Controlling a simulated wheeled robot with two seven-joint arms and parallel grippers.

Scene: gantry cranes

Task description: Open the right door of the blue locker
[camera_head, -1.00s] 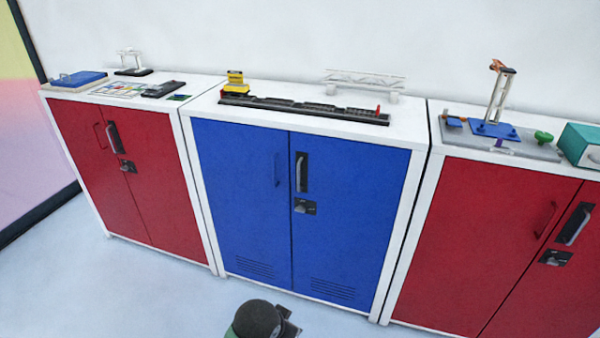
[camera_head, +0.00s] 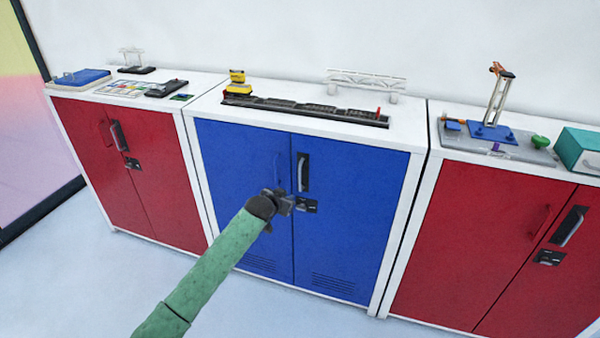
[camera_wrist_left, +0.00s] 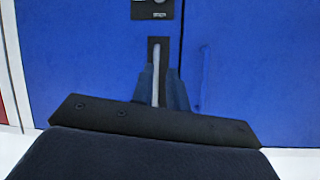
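The blue locker (camera_head: 345,240) stands in the middle, with both doors shut. Its right door has a silver handle (camera_head: 303,173) on a black plate, with a black lock (camera_head: 306,205) below it. The left door has a slim blue handle (camera_head: 277,168). My left gripper (camera_head: 290,203) is in front of the doors, just left of the lock and below the handle in the head view. In the left wrist view, its open fingers (camera_wrist_left: 161,88) appear on either side of the handle (camera_wrist_left: 156,60); I cannot tell whether they touch it. My right gripper is out of view.
Red lockers stand on the left (camera_head: 150,195) and right (camera_head: 470,240), close beside the blue one. A bridge model (camera_head: 365,82) and a dark rail track (camera_head: 305,110) lie on the blue locker's top. The pale floor in front is clear.

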